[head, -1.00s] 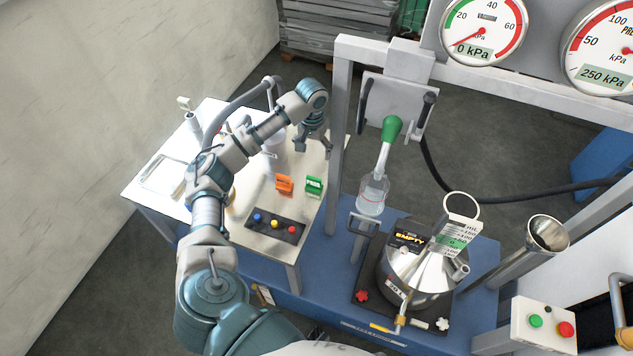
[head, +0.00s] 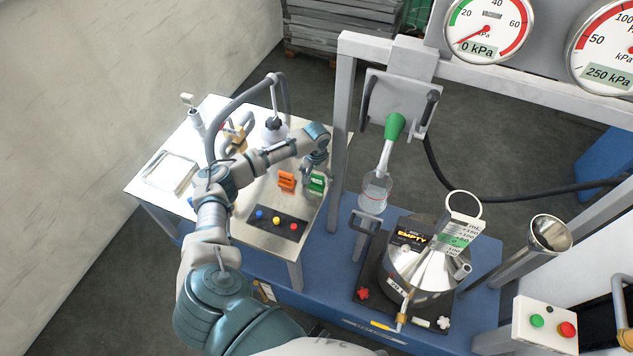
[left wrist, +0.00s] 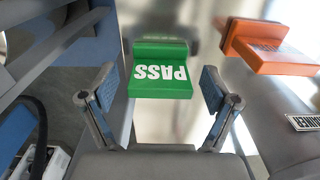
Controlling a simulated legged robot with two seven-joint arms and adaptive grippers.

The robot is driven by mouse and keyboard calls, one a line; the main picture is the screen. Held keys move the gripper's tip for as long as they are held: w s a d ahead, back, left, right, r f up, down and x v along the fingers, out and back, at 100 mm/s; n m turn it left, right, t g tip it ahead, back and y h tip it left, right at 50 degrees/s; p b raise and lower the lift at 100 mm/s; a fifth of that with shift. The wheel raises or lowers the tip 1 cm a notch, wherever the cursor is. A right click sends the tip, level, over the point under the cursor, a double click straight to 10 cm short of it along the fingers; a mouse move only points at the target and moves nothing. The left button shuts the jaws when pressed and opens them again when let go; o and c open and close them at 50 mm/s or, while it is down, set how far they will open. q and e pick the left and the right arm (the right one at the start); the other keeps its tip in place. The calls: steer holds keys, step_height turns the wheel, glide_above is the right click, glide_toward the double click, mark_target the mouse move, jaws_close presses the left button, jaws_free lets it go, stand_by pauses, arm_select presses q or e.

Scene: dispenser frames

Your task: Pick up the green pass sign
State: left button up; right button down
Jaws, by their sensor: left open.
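The green pass sign (head: 316,184) stands on the white table at its right side, partly covered by my gripper in the head view. In the left wrist view the green pass sign (left wrist: 160,75) shows its white PASS lettering upside down, centred ahead of the fingers. My left gripper (head: 313,170) is over the sign. In the left wrist view my left gripper (left wrist: 158,92) is open, one finger on each side of the sign, with gaps between the fingers and the sign. My right gripper is not in view.
An orange sign (head: 287,180) stands close to the left of the green one; it also shows in the left wrist view (left wrist: 270,45). A button box (head: 276,223) sits at the table's front. A metal frame post (head: 341,130) rises close on the right.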

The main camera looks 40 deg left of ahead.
arm_select(q)
steer(key=c, duration=1.3)
steer(key=shift+o, duration=0.2)
